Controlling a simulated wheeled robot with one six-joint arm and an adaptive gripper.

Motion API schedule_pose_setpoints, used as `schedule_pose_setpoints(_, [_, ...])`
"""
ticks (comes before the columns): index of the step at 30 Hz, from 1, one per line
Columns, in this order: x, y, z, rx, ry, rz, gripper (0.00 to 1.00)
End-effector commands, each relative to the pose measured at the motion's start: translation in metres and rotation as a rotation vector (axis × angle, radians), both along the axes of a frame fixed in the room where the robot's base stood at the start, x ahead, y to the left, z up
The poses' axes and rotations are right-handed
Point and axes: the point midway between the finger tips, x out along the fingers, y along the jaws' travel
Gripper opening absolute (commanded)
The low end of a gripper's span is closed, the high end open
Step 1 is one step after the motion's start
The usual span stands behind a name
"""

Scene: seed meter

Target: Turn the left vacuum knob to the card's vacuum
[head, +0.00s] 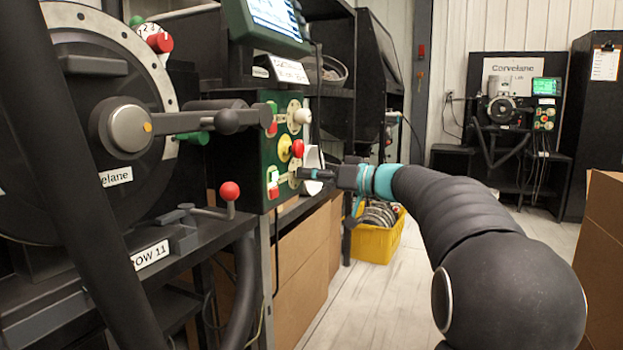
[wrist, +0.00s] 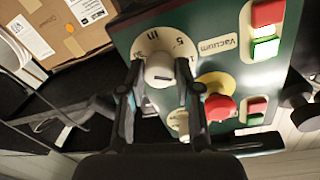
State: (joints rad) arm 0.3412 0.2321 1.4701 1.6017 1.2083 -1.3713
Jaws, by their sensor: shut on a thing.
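My gripper (head: 308,174) is at the lower part of the green control panel (head: 257,165). In the wrist view my gripper (wrist: 160,88) is shut on a white round knob (wrist: 158,68), one finger on each side. A dark mark shows on the knob's face. Its cream dial (wrist: 170,35) carries "in" and a 5; other figures are partly covered. A "Vacuum" label (wrist: 217,45) is beside it. Another white knob (head: 303,116) is higher on the panel. A white card (head: 290,69) stands above the panel, its writing too small to read.
A red stop button on yellow (wrist: 219,106) lies close to the right finger. Red and green switches (wrist: 266,25) are on the panel. A red-tipped lever (head: 229,191) stands left of the gripper. A yellow bin (head: 378,242) is on the floor behind. Open floor (head: 365,310) lies below.

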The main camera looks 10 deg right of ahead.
Motion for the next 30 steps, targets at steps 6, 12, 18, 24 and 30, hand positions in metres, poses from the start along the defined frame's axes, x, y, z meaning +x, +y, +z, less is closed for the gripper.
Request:
schedule_pose_setpoints(6, [0.0003,0.0000,0.0007,0.118,0.161,0.000,0.00])
schedule_pose_setpoints(12, [0.0007,-0.0003,0.0017,0.230,0.316,0.000,0.00])
schedule_pose_setpoints(18, [0.0010,-0.0005,0.0027,0.342,0.470,0.001,0.00])
schedule_pose_setpoints(24, [0.0014,-0.0008,0.0036,0.453,0.625,0.001,0.00])
schedule_pose_setpoints(30, [0.0018,-0.0012,0.0047,0.566,0.778,0.000,0.00])
